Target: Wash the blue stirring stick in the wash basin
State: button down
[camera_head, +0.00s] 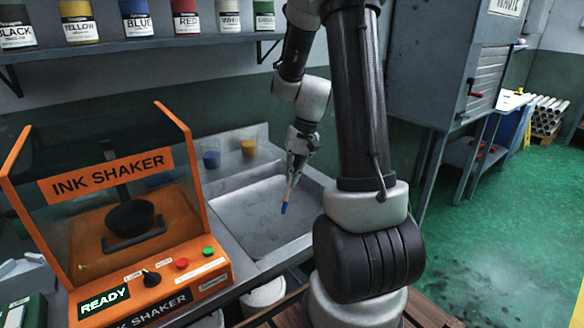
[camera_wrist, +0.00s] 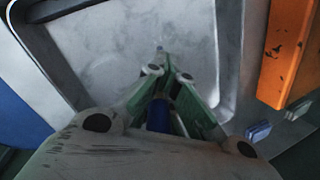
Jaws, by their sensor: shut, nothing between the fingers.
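The blue stirring stick (camera_head: 284,208) shows in the head view as a thin pale shaft with a blue lower end, pointing down over the wash basin (camera_head: 232,228). My gripper (camera_head: 293,170) points down above the basin, with its fingers shut. The stick's shaft lines up directly below the fingertips; I cannot tell how its upper end meets them. In the wrist view my gripper (camera_wrist: 164,70) has its green-sided fingers closed together over the grey basin floor, and a dark blue part shows between the finger bases. The basin (camera_wrist: 228,60) fills the view beyond.
An orange ink shaker (camera_head: 215,262) stands left of the basin. Blue (camera_head: 211,153) and yellow (camera_head: 249,142) cups stand on the ledge behind it. A shelf (camera_head: 120,45) with ink pots is above. A grey cabinet (camera_head: 425,60) stands to the right, with open green floor beyond.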

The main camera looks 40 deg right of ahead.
jog(key=shift+f, duration=2.9)
jog(key=shift+r, duration=0.1)
jog(key=shift+r, duration=5.8)
